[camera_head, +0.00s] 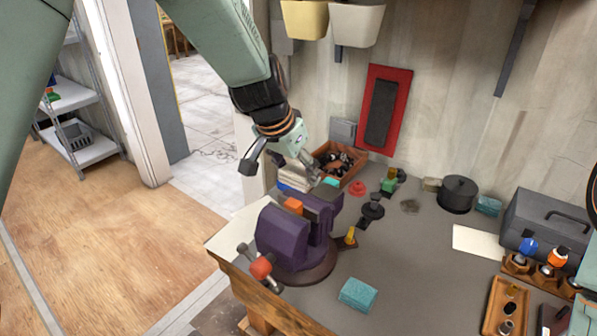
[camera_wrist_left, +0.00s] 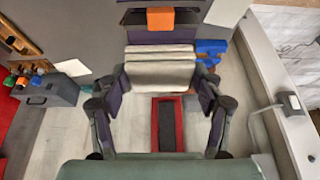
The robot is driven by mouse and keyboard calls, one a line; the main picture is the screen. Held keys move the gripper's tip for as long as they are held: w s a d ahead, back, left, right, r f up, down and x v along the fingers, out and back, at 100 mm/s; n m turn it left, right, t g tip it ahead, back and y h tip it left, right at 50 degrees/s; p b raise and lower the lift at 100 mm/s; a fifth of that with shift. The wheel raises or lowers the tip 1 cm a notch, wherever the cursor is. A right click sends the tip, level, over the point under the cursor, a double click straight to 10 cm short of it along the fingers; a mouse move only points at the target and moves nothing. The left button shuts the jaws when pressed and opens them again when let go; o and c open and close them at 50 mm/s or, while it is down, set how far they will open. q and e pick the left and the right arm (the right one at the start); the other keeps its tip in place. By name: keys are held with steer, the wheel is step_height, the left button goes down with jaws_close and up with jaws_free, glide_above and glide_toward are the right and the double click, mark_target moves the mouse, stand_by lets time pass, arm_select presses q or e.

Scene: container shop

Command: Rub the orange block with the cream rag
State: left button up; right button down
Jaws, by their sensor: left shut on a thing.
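The orange block (camera_head: 293,206) sits on top of the purple vise (camera_head: 281,238). It also shows at the top of the left wrist view (camera_wrist_left: 160,18). The cream rag (camera_head: 292,177) is a folded, layered pad between the fingers of my left gripper (camera_head: 297,167). In the left wrist view the rag (camera_wrist_left: 160,73) is pinched from both sides by the gripper (camera_wrist_left: 161,82). The rag is just behind the block, and a small gap shows between them in the wrist view. My right gripper is not in view.
Behind the vise is a wooden bin (camera_head: 340,160) of dark parts. A blue item (camera_wrist_left: 211,48) is close beside the rag. A teal block (camera_head: 358,294) lies at the bench front. A black pot (camera_head: 458,194) and grey toolbox (camera_head: 545,228) stand right. The bench middle is fairly clear.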

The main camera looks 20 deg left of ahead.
arm_select(q)
steer(key=shift+a+r, duration=0.1)
steer(key=shift+r, duration=1.2)
steer(key=shift+w+r, duration=0.3)
steer(key=shift+r, duration=0.05)
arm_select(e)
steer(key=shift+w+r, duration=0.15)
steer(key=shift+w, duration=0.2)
arm_select(q)
steer(key=shift+s, duration=0.1)
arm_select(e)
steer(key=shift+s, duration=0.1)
arm_select(q)
steer(key=shift+s+r, duration=0.1)
steer(key=shift+s, duration=0.1)
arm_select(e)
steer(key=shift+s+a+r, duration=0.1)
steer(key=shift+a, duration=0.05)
arm_select(q)
steer(key=shift+w, duration=0.1)
